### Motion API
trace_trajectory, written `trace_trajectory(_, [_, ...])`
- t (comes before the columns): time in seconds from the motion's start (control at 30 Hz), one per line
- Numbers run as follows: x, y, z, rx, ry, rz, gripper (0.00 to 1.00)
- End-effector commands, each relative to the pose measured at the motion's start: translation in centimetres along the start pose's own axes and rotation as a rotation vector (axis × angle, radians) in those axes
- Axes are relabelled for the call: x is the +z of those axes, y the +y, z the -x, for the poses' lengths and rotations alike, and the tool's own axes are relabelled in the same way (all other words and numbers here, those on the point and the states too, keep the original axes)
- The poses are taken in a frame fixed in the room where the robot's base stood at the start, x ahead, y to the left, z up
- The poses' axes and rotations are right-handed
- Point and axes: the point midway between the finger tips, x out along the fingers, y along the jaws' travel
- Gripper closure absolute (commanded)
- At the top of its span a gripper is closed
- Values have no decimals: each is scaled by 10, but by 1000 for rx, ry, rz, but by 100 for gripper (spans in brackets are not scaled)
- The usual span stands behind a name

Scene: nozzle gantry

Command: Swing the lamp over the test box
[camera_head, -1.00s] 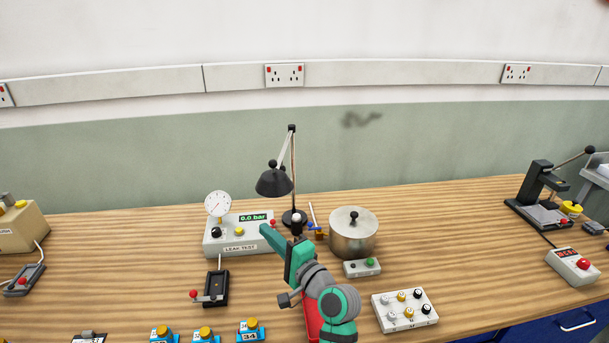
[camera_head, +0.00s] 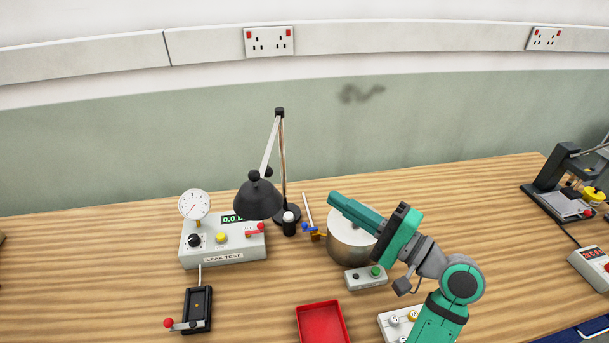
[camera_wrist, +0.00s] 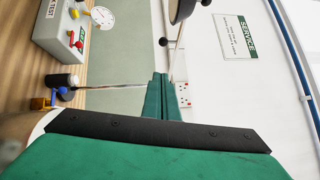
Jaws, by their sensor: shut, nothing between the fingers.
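The black desk lamp has a dark shade (camera_head: 258,196) hanging from a jointed arm on an upright post (camera_head: 284,165). The test box (camera_head: 195,250) is grey, marked LEAK TEST, with a dial gauge, a green display and knobs. In the head view the shade overlaps the box's right part and covers part of the display; I cannot tell how far it hangs over the box. My gripper (camera_head: 334,198) is shut and empty, right of the lamp post and in front of the pot. In the wrist view its fingertips (camera_wrist: 160,78) point toward the wall, with the shade (camera_wrist: 180,8) at the top edge.
A steel pot (camera_head: 345,245) stands behind my gripper, with a small grey button box (camera_head: 366,277) in front. A blue-and-orange fitting (camera_head: 313,232) sits beside the lamp base. A red tray (camera_head: 322,325) and a black lever device (camera_head: 198,308) are nearer.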

Motion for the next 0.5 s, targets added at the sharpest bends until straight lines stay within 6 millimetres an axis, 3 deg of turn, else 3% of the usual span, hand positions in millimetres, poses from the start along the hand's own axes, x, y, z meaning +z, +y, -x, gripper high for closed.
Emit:
trace_trajectory(0.17, [-2,-1,-17,-1,6,1,100])
trace_trajectory(0.5, [-3,-1,-80,0,6,1,100])
